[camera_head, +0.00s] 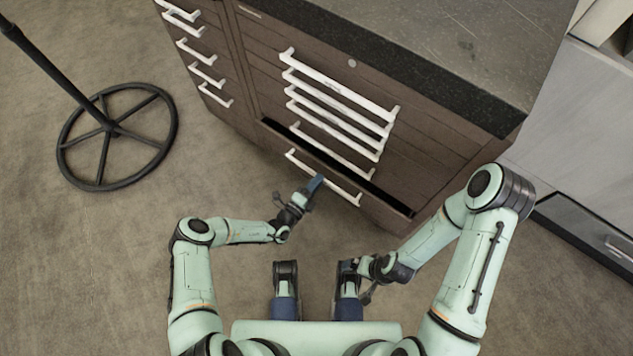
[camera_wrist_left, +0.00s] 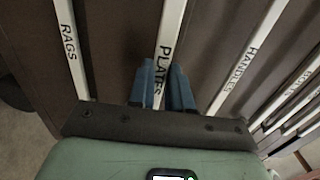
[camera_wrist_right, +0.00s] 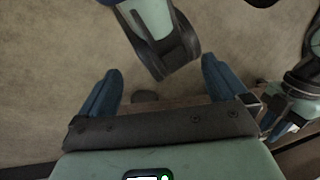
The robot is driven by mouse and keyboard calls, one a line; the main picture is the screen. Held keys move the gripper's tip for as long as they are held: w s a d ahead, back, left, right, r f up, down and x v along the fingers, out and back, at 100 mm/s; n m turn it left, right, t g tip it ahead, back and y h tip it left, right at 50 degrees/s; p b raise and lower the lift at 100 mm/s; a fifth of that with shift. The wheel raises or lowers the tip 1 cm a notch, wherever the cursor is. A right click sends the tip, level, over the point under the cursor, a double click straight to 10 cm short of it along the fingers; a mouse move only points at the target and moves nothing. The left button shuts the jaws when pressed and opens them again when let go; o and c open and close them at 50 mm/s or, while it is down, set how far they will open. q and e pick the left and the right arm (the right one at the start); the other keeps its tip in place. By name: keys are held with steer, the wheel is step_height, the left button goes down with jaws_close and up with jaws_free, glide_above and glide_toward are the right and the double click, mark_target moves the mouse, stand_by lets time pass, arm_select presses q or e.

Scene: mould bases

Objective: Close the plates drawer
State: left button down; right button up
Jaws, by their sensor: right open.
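The plates drawer (camera_head: 325,164) is pulled out low in the brown cabinet, with a dark gap behind its front. Its white handle (camera_head: 343,192) is marked PLATES in the left wrist view (camera_wrist_left: 171,32). My left gripper (camera_head: 317,183) is at this handle. Its blue fingers stand close together, one on each side of the bar, and appear shut on it. My right gripper (camera_wrist_right: 162,85) is open and empty over the floor, apart from the cabinet. The drawer's inside is mostly hidden.
Handles marked RAGS (camera_wrist_left: 71,45) and HANDLES (camera_wrist_left: 246,60) flank the plates handle. More closed drawers (camera_head: 340,85) lie above, under a dark countertop (camera_head: 430,45). A black stand with a wheel-shaped base (camera_head: 117,130) is at the left. The floor (camera_head: 110,260) between is clear.

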mark_target(325, 173)
arm_select(q)
steer(key=b+x, duration=0.2)
steer(key=x, duration=0.2)
steer(key=shift+w+d+f, duration=0.1)
steer(key=shift+w, duration=0.05)
steer(key=c, duration=1)
jaws_free()
steer(key=shift+w, duration=0.1)
steer(key=shift+c, duration=0.2)
arm_select(e)
steer(key=shift+t, duration=0.5)
steer(key=w+f, duration=0.1)
steer(key=w+d, duration=0.1)
steer(key=w+f, duration=0.1)
steer(key=shift+w+d+f, duration=0.15)
steer(key=shift+d+f, duration=0.15)
steer(key=shift+f, duration=0.05)
